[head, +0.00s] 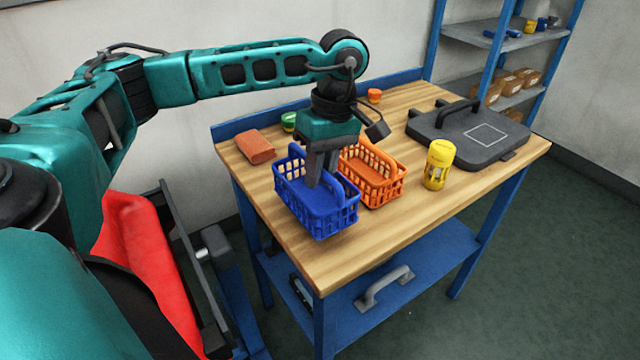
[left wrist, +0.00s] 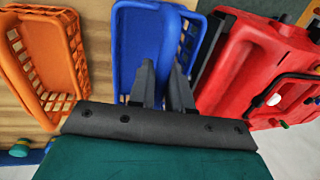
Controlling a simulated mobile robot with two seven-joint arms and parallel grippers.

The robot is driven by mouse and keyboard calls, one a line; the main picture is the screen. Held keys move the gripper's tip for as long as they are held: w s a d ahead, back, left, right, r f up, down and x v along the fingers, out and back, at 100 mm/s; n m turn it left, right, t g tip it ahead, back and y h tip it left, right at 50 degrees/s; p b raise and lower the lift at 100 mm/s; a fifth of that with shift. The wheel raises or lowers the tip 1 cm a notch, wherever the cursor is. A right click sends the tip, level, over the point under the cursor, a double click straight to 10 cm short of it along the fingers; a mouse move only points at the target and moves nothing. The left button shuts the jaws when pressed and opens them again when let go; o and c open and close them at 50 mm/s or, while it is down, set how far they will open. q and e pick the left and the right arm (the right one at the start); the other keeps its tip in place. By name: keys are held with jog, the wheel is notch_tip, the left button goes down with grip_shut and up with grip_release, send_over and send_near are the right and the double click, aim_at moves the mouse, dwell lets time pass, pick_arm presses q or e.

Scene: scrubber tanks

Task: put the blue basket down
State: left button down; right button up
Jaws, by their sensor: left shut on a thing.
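The blue basket (head: 342,218) is upright over the left front part of the wooden table (head: 400,237). I cannot tell whether its base touches the tabletop. My left gripper (head: 314,182) points down into it and is shut on its handle; the fingers hide part of the handle. In the left wrist view the blue basket (left wrist: 138,40) lies beyond the gripper's fingers (left wrist: 166,80). My right gripper is not in view.
An orange basket (head: 381,190) stands close behind and right of the blue one. A brick-red block (head: 255,148), a green item (head: 289,121), a yellow canister (head: 439,165) and a dark flat case (head: 468,133) are on the table. The front right tabletop is clear.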

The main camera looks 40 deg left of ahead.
aim_at(320, 211)
pick_arm(q)
jog(key=shift+f, duration=1.6)
jog(key=shift+f, duration=0.2)
jog(key=c, duration=1.1)
grip_release()
jog(key=shift+o, duration=0.2)
notch_tip(320, 211, up, 12)
jog(key=w, duration=0.2)
jog(key=shift+w+d, duration=0.15)
jog(key=shift+d, duration=0.2)
jog(key=shift+r, duration=0.1)
